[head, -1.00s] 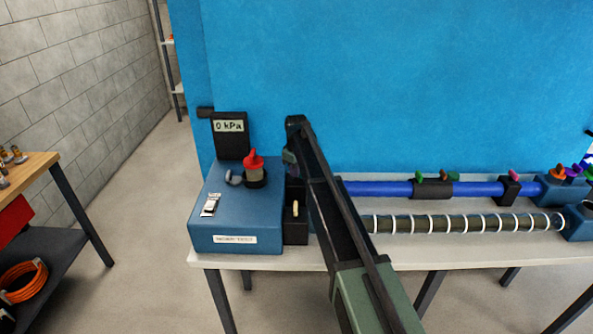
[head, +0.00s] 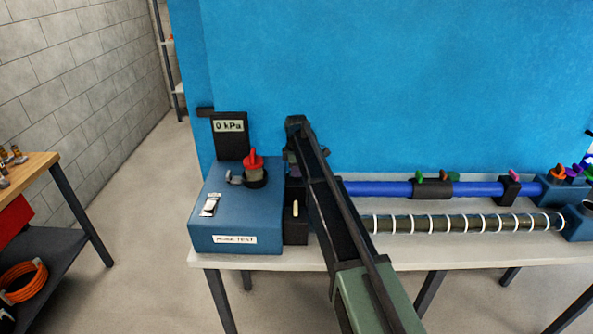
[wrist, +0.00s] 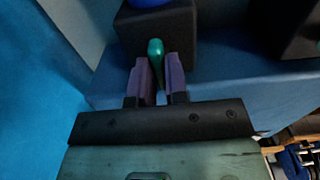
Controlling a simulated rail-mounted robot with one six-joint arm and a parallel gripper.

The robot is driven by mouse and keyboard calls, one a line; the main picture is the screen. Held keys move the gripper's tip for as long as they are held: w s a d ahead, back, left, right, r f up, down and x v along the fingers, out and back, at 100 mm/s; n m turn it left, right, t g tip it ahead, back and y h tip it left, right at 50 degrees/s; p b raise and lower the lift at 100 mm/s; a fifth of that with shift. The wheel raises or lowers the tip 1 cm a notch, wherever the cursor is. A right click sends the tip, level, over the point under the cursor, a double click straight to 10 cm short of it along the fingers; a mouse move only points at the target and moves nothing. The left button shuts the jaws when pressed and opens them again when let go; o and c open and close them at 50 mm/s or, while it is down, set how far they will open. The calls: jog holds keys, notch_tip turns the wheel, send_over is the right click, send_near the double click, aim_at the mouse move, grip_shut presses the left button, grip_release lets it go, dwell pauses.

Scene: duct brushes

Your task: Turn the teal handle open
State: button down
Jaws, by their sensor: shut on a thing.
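The teal handle (wrist: 155,49) shows in the wrist view as a short rounded lever at the face of a black block (wrist: 180,27). My gripper (wrist: 159,66) is shut on it, with one purple finger on each side. The handle's rounded top shows between the fingertips and its narrow lower end lies between the fingers. In the head view my arm hides the handle and most of my gripper. How far the handle is turned cannot be told.
A blue box (head: 236,215) with a red-handled valve (head: 253,163) and a gauge (head: 229,135) reading 0 kPa stands at the table's left end. A blue pipe (head: 385,188) and a ringed hose (head: 460,223) run right. A blue panel (head: 420,80) stands behind.

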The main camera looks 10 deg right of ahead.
dwell(0.4)
jog(key=c, duration=1.1)
grip_release()
jog(key=shift+c, duration=0.2)
notch_tip(320, 180, up, 11)
jog(key=p, duration=1)
jog(key=shift+p, duration=0.4)
jog(key=shift+f, duration=0.1)
